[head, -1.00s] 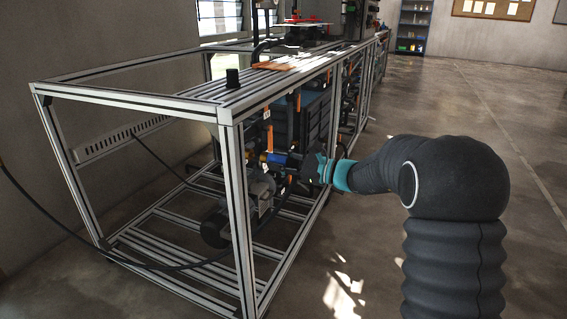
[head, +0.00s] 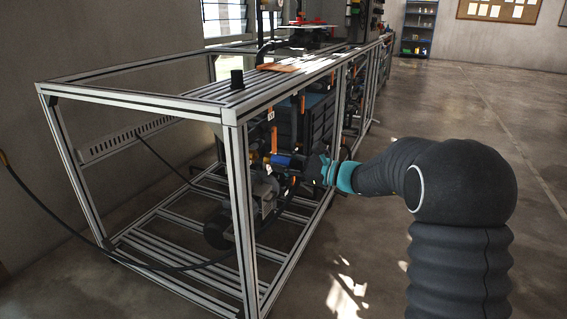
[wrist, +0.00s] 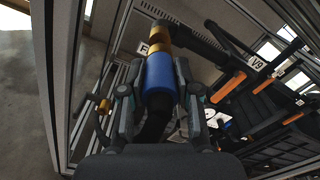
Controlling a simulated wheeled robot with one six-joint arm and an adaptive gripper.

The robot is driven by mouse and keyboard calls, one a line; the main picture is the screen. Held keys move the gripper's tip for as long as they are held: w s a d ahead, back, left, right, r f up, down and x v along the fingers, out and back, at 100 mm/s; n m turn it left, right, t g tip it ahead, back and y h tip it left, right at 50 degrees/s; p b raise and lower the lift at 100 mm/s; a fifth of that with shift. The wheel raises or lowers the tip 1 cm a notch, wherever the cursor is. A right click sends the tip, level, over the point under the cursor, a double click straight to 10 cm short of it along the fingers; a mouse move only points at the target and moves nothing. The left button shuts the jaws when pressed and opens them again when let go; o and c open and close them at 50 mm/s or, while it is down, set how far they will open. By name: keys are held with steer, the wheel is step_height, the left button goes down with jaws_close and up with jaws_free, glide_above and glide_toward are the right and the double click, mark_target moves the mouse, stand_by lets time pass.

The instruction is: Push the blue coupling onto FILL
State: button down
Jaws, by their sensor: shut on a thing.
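The blue coupling (wrist: 160,80) is between the two fingers of my gripper (wrist: 156,92) in the wrist view, and the gripper is shut on it. A black hose (wrist: 153,126) runs from its near end. Its far end meets a brass-coloured stub (wrist: 158,40); I cannot tell how far it sits on it. A white label (wrist: 143,48) beside the stub shows an "F"; the rest is hidden. In the head view the coupling (head: 282,160) is small inside the frame, with my gripper (head: 299,166) at its right.
A metal-profile frame (head: 232,112) surrounds the work, with an upright post at the near corner. Orange-handled valves and a V9 label (wrist: 257,63) are right of the stub in the wrist view. A pump (head: 262,193) sits below. Open floor (head: 440,110) lies to the right.

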mark_target(291, 164)
steer(key=shift+w+a, duration=0.1)
steer(key=shift+a, duration=0.1)
steer(key=shift+x, duration=1.2)
steer(key=c, duration=0.7)
jaws_free()
steer(key=shift+c, duration=0.2)
steer(key=shift+d, duration=0.15)
steer(key=shift+b+v, duration=0.8)
steer(key=shift+v, duration=2.6)
